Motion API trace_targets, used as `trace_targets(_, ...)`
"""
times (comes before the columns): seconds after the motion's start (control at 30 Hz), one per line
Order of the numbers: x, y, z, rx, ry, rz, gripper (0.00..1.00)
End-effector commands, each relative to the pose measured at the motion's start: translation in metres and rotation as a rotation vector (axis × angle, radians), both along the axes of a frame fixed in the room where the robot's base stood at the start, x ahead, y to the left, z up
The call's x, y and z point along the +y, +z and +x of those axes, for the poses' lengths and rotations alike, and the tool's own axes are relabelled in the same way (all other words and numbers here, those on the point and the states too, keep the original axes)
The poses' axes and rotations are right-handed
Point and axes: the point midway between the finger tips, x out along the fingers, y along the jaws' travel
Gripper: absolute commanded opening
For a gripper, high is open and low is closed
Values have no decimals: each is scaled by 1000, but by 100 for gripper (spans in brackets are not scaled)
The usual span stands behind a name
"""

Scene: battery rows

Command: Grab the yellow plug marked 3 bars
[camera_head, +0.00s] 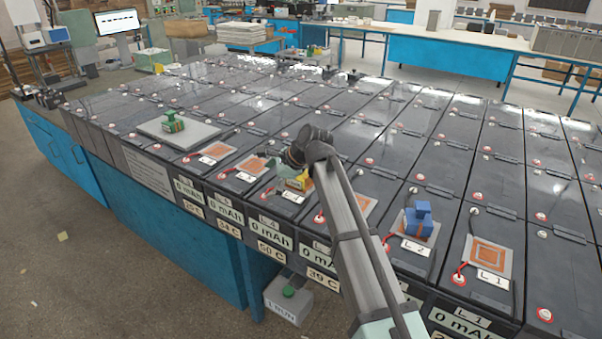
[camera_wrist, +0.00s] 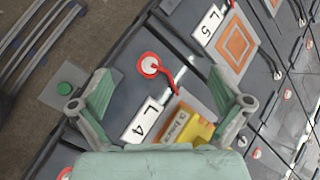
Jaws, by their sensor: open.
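The yellow plug (camera_head: 299,181) sits at the L 4 battery, partly hidden by my arm in the head view. In the wrist view the yellow plug (camera_wrist: 190,127) lies low in the picture, beside the L 4 label, with small dark print that seems to read 3 bars; its lower part is hidden by my gripper's body. My gripper (camera_wrist: 160,105) is open, its two fingers spread wide on either side in the wrist view, with the plug nearer the right finger. No contact with the plug shows. In the head view the fingers are hard to make out.
A blue plug (camera_head: 418,223) sits at L 2. A green plug (camera_head: 173,123) stands on a grey plate (camera_head: 150,129) at the left. A pad with an orange square (camera_wrist: 237,43) lies bare at L 5. A red cable (camera_wrist: 165,72) loops near L 4. Several battery rows fill the table.

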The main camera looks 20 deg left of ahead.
Motion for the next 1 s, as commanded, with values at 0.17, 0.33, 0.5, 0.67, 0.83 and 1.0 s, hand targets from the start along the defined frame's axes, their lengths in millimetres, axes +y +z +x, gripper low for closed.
trace_targets(0.17, -70, 66, 53, 219, -343, -37, 100)
trace_targets(0.33, -117, 103, 75, 360, -575, -57, 100)
trace_targets(0.5, -133, 113, 81, 418, -669, -64, 100)
trace_targets(0.67, -125, 98, 83, 424, -678, -65, 100)
trace_targets(0.83, -106, 71, 87, 423, -676, -65, 100)
trace_targets(1.0, -89, 43, 91, 422, -675, -65, 100)
